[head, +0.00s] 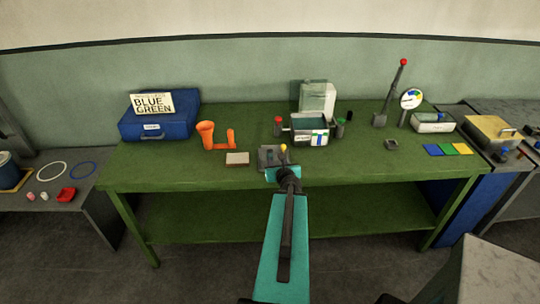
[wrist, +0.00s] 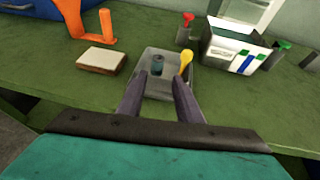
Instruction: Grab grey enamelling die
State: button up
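A small grey block with a dark opening (head: 391,144) sits on the green table right of centre in the head view. It looks like the grey enamelling die, though it is too small to be certain. It is outside the wrist view. My gripper (wrist: 160,84) is open, its two dark fingers apart with nothing held between them. The fingers reach over the near side of a grey tray (wrist: 151,59), left of the grey block. In the tray are a dark teal cylinder (wrist: 157,65) and a yellow-topped item (wrist: 185,62). In the head view my arm partly hides this tray.
The green table (head: 345,171) also holds an orange holder (head: 206,133), a pale block (head: 237,158), a grey bin (head: 300,124), a red-tipped post (head: 381,116) and coloured cards (head: 448,149). The table is clear around the small grey block.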

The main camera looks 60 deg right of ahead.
aim_at(270, 153)
jog(key=shift+w+f+b, duration=0.1)
jog(key=shift+f+b, duration=0.05)
jog(key=shift+b, duration=0.2)
jog(key=shift+w+d+f+b, duration=0.15)
jog(key=shift+w+b, duration=0.05)
jog(key=shift+b, duration=0.4)
jog(key=b+x, duration=0.2)
jog(key=b, duration=0.1)
jog(key=shift+w+d, duration=0.15)
jog(key=shift+d, duration=0.1)
jog(key=shift+b+x, duration=0.3)
jog(key=shift+x, duration=2.2)
jog(key=shift+w, duration=0.1)
jog(key=shift+b+x, duration=0.3)
jog(key=shift+x, duration=2.25)
jog(key=shift+w+a, duration=0.15)
grip_shut()
